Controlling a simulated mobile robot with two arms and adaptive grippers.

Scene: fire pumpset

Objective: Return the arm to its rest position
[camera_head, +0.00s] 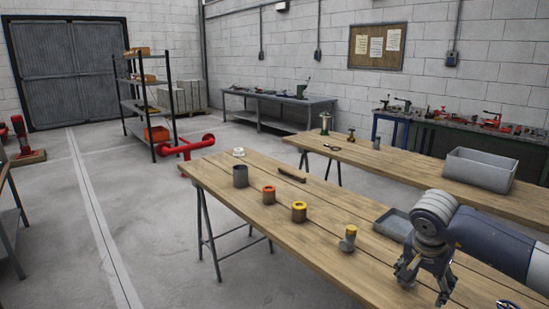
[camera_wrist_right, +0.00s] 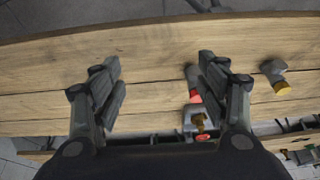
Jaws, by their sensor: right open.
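My right arm (camera_head: 490,240) comes in from the right edge in the head view, over the near wooden table (camera_head: 220,200). My right gripper (camera_head: 422,286) hangs fingers down at its end, above the table's right part. A grey fitting with a yellow end (camera_wrist_right: 275,75) lies farther right. My left gripper is not in view.
On the near table stand a grey cylinder (camera_head: 240,177), an orange-topped cup (camera_head: 269,196), a yellow-topped cup (camera_head: 299,213) and a yellow-capped fitting (camera_head: 348,240). A grey tray (camera_head: 391,225) is close to my right gripper. A grey bin (camera_head: 478,172) sits on the table behind.

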